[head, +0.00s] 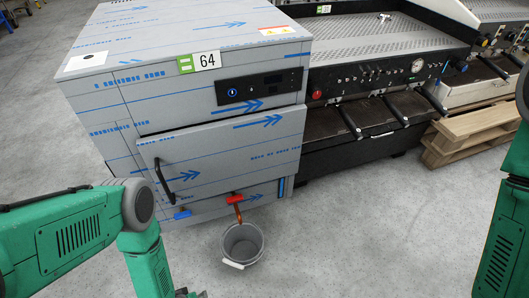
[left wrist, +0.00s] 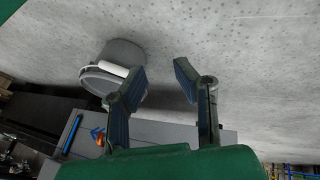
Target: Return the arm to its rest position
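My left arm (head: 75,235) is green and reaches in from the left of the head view, bending down in front of the wrapped steel cabinet. Only a small part of its gripper end shows at the bottom edge there. In the left wrist view my left gripper (left wrist: 160,79) is open, with nothing between its two fingers. A grey bucket (left wrist: 125,53) appears beyond the left finger, which overlaps its edge in the picture. My right arm (head: 508,235) shows at the right edge of the head view; its gripper is out of view.
The cabinet (head: 225,150) carries a tag reading 64, a red lever (head: 234,199) and a blue lever (head: 183,214). The bucket (head: 243,243) stands on the floor below the red lever's pipe. A black grill machine (head: 375,70) and wooden pallets (head: 465,135) stand right. Floor is clear right of the bucket.

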